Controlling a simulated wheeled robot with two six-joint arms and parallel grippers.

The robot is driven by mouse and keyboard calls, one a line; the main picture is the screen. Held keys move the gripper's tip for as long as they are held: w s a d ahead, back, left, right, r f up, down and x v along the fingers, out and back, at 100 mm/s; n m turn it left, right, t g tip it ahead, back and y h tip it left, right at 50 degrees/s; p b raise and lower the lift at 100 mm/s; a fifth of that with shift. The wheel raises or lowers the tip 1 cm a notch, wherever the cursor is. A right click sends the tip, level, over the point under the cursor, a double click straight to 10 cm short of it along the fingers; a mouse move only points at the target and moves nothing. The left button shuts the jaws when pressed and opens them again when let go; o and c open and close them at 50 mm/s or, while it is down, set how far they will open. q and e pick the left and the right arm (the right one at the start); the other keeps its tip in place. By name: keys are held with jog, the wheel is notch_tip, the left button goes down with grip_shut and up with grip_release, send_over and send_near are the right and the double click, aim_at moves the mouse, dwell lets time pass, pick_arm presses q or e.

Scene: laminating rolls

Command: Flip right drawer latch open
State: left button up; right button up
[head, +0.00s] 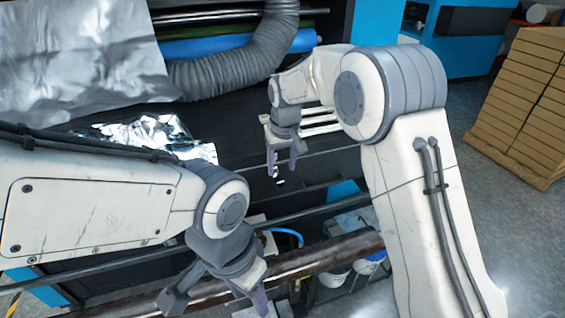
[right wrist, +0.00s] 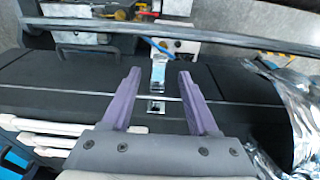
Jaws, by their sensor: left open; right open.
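The drawer latch (right wrist: 158,74) shows in the right wrist view as a small metal piece on the dark drawer front (right wrist: 220,82). A small metal catch plate (right wrist: 156,106) lies in line with it, across a thin seam. My right gripper (right wrist: 155,75) is open, with its two purple fingers on either side of the latch in the picture; I cannot tell whether they touch it. In the head view my right gripper (head: 280,165) is over the dark machine front, beside small bright metal parts. My left gripper (head: 215,300) is open and empty, low in the picture near a brown roller.
A metal rail (right wrist: 200,38) crosses beyond the latch. Crumpled foil (head: 150,135) and a grey hose (head: 235,70) lie at the machine's upper part. A brown roller (head: 325,255) and white buckets (head: 335,278) are low. Stacked boxes (head: 525,100) stand at the right.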

jog(key=shift+s+d+r+b, duration=0.15)
jog(key=shift+r+b, duration=0.1)
jog(key=shift+r, duration=0.8)
jog(key=shift+s+a+r+b, duration=0.15)
jog(key=shift+r+b, duration=0.1)
jog(key=shift+r, duration=0.8)
jog(key=s+d+f+n+b, duration=0.1)
jog(key=s+f+b, duration=0.3)
jog(key=s, duration=0.7)
jog(key=s+d+f+n+g+b, duration=0.1)
jog(key=s+f+b, duration=0.4)
jog(key=s, duration=0.7)
jog(key=s+d+f+n+b, duration=0.1)
jog(key=s+f+b, duration=0.4)
jog(key=s+f, duration=0.3)
jog(key=s, duration=0.4)
jog(key=shift+s+d+n+g, duration=0.15)
jog(key=shift+d+n+g, duration=0.15)
jog(key=shift+d+g, duration=0.1)
